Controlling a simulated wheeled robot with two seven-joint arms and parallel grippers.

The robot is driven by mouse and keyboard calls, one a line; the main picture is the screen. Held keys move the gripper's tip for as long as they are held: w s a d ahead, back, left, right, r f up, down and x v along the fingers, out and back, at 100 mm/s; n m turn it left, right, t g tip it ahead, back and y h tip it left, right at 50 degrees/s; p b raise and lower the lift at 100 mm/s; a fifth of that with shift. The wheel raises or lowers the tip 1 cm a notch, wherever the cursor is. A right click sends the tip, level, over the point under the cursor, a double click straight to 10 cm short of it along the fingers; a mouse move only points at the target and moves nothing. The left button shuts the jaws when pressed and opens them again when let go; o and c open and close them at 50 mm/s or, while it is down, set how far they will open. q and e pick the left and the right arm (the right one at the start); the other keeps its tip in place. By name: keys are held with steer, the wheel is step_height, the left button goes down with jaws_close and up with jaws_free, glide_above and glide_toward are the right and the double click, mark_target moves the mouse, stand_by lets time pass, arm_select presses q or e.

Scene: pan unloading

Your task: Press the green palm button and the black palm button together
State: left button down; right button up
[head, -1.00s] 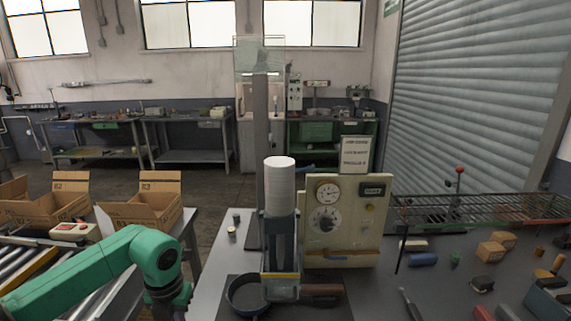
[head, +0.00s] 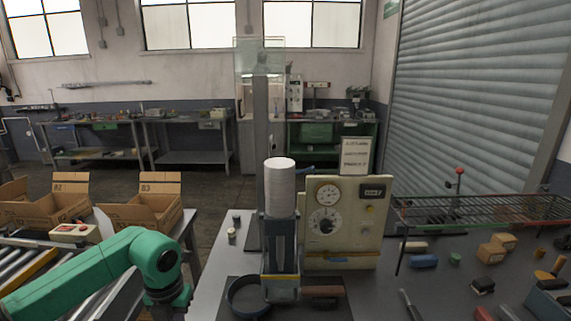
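I cannot make out a green palm button or a black palm button for certain in the head view. Two small dark and whitish knobs, an upper knob (head: 236,217) and a lower knob (head: 231,235), stand on the grey table left of the press. A small green piece (head: 455,259) and a black piece (head: 483,286) lie on the right of the table; I cannot tell what they are. My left arm's green links come in from the left and bend down past the bottom edge. Its gripper is out of frame. My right arm and gripper do not show.
A press (head: 281,240) with a white cylinder on top stands in the middle. A blue-rimmed pan (head: 247,297) is at its foot. A cream control panel (head: 346,245) with a gauge stands behind. A wire rack (head: 480,208) is at right, open cartons (head: 152,205) at left.

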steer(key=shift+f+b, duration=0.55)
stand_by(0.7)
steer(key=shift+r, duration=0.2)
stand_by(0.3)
